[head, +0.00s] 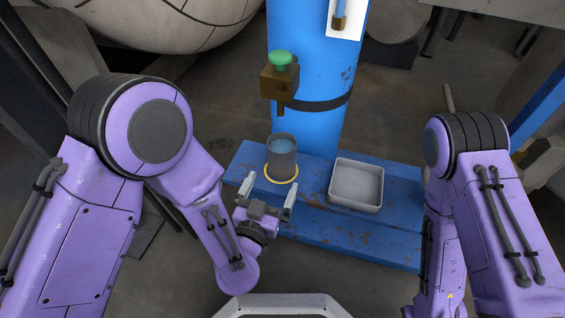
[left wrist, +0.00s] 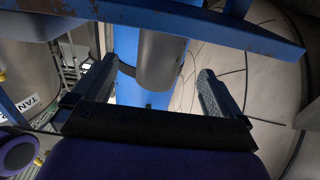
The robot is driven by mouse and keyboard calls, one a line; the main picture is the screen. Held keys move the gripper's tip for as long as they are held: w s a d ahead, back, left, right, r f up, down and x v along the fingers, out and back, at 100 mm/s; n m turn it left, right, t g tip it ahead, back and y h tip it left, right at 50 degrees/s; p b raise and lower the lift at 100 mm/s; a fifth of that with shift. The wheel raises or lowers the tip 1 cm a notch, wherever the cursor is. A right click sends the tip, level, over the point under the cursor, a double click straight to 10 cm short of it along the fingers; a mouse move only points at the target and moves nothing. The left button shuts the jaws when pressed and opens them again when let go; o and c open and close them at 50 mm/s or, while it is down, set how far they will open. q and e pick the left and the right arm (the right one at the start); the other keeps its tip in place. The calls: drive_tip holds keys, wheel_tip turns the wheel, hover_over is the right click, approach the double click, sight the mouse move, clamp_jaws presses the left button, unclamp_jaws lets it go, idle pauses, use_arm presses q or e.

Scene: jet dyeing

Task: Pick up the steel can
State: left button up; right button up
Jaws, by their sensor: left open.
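The steel can (head: 282,165) is a grey cylinder with bluish liquid inside. It stands upright within a yellow ring (head: 270,180) on a blue bench, below a brass tap. My left gripper (head: 269,184) is open and empty, on the near side of the can, with its fingers pointing towards it. In the left wrist view, the can (left wrist: 160,60) shows beyond and between the spread fingers (left wrist: 157,76), and I see no contact. My right arm comes in at the right, but its gripper is not in view.
The brass tap with a green knob (head: 280,60) sits on the blue column (head: 310,110) above the can. A pale rectangular tray (head: 357,185) stands on the blue bench (head: 315,222), right of the can. Bare bench lies between them.

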sight(286, 149)
use_arm(q)
drive_tip(key=x, duration=0.9)
drive_tip(key=shift+w+r, duration=0.1)
drive_tip(key=shift+w, duration=0.05)
drive_tip(key=c, duration=1.2)
drive_tip(key=shift+r, duration=0.15)
